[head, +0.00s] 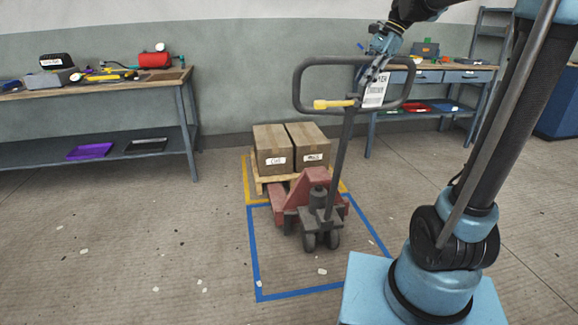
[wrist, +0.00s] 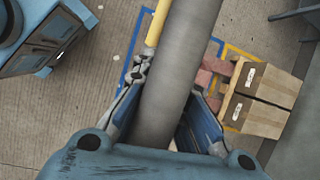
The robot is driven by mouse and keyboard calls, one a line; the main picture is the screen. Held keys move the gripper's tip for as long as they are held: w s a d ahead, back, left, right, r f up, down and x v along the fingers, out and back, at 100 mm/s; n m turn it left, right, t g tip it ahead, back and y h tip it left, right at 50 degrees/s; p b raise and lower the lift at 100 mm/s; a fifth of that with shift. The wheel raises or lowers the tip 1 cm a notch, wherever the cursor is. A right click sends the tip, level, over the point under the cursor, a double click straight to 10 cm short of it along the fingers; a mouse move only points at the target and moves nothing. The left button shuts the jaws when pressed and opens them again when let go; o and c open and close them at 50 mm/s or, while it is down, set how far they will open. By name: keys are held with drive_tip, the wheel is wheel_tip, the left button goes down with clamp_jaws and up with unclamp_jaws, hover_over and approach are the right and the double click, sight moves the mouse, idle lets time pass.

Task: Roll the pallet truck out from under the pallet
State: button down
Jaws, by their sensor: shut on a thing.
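The red pallet truck (head: 312,190) stands with its wheels inside the blue floor outline, its handle upright and leaning slightly right. Its grey loop handle (head: 299,85) has a yellow lever (head: 334,104) and a hanging label (head: 375,90). My gripper (head: 376,66) is at the upper right of the loop. In the wrist view my gripper (wrist: 165,110) is shut around a thick grey bar (wrist: 180,70) of the handle. The wooden pallet (head: 257,183) carries two cardboard boxes (head: 272,150) and sits behind the truck; how far the forks reach under it is hidden.
A workbench (head: 190,120) stands left, another bench (head: 455,75) with drawers back right. Open floor lies to the left, with small scattered scraps.

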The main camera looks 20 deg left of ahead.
drive_tip(key=w+a+r, duration=0.1)
drive_tip(key=w+a, duration=0.2)
drive_tip(key=w, duration=0.3)
drive_tip(key=shift+a+g, duration=0.2)
drive_tip(key=shift+g, duration=0.1)
drive_tip(key=c, duration=1.6)
unclamp_jaws()
